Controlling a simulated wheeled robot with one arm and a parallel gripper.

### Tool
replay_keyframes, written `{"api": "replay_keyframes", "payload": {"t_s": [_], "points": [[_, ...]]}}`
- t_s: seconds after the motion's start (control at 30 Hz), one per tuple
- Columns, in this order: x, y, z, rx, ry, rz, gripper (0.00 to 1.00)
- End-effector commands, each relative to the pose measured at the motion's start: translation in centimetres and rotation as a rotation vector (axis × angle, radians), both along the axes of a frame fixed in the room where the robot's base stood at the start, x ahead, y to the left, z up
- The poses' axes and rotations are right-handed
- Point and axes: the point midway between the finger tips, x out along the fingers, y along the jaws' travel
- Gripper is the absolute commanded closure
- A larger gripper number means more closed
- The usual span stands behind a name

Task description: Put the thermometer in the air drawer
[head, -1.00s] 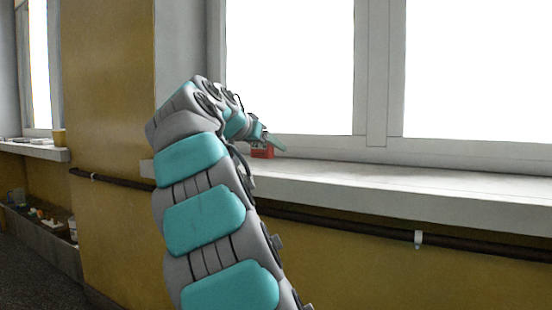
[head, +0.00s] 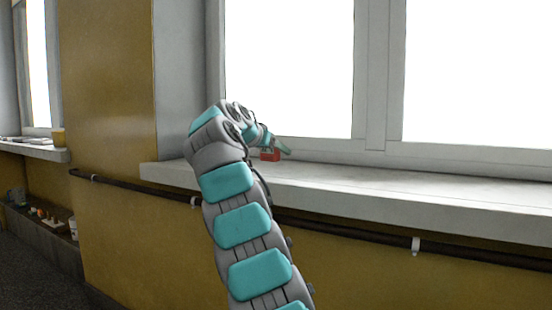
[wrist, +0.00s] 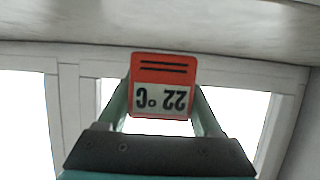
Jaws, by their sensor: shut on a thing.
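The thermometer (wrist: 165,68) is a small red block with a pale display reading 22 °C, upside down in the wrist view. My gripper (wrist: 163,90) is shut on it, one greenish finger at each side. In the head view the red thermometer (head: 270,155) shows small beside my gripper (head: 281,149), just over or at the back of the windowsill. I cannot tell whether it touches the sill. No drawer can be made out in either view.
The white windowsill (head: 400,200) is otherwise bare to the right. A dark pipe (head: 350,236) runs along the yellow wall below it. At far left, a yellow cup (head: 58,138) stands on another sill, above a low ledge (head: 62,243) with several small items.

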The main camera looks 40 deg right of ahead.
Motion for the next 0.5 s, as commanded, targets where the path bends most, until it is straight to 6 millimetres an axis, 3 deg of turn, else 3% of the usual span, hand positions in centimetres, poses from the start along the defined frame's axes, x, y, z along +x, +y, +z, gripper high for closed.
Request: {"api": "replay_keyframes", "payload": {"t_s": [0.17, 0.33, 0.5], "points": [[0.7, -0.8, 0.0, 0.002, 0.002, 0.000, 0.89], [0.6, -1.0, -2.9, -0.002, 0.002, -0.003, 0.89], [0.7, -0.9, -3.4, 0.001, 0.000, -0.002, 0.89]]}}
